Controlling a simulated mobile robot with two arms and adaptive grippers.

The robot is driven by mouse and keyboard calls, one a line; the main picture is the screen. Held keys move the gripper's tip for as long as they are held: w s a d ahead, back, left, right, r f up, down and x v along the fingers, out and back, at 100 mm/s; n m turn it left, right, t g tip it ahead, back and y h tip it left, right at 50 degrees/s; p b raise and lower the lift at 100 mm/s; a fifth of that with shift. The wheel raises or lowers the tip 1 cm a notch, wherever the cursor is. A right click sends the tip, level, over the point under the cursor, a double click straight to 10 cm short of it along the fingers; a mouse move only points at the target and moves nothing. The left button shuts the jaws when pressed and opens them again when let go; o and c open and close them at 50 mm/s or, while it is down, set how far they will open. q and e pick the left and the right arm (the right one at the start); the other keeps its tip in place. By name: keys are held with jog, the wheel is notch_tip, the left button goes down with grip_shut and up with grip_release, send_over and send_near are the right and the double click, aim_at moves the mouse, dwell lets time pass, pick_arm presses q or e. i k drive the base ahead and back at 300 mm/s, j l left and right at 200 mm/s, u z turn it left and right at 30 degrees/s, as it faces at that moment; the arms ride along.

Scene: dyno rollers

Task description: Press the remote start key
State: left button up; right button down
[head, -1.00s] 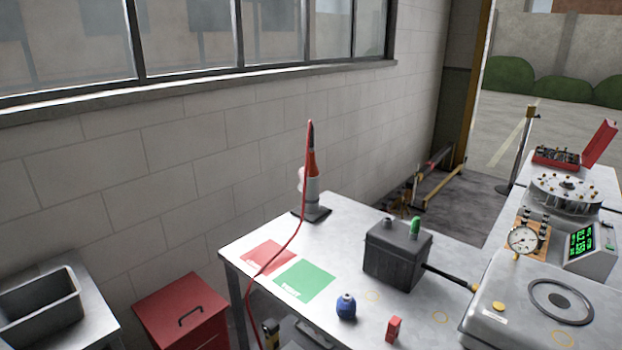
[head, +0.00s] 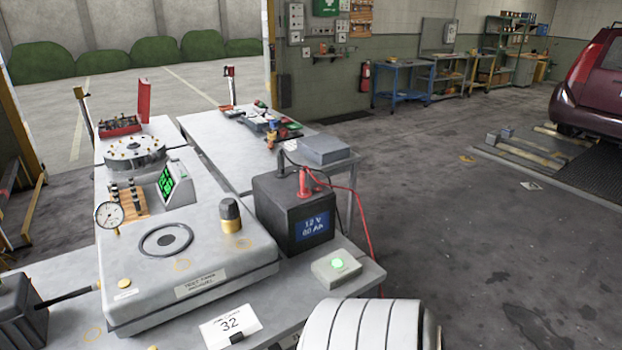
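A small light-grey box with a lit green button (head: 338,264) sits on the table near its front right corner, in front of the black battery unit. It looks like a start key, but I see no readable label on it. Neither of my grippers shows in the head view. A white, ribbed rounded body (head: 362,326) fills the bottom edge just in front of the button box; I cannot tell what it is.
A black battery unit (head: 294,215) with a red clamp and cable stands behind the button box. A large grey housing (head: 190,265) with a black-and-brass knob (head: 231,215) lies left. A card marked 32 (head: 230,325) is at the front. Open floor lies right; a red car (head: 592,85) stands beyond.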

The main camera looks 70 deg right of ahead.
aim_at(336, 262)
jog(key=z, duration=2.45)
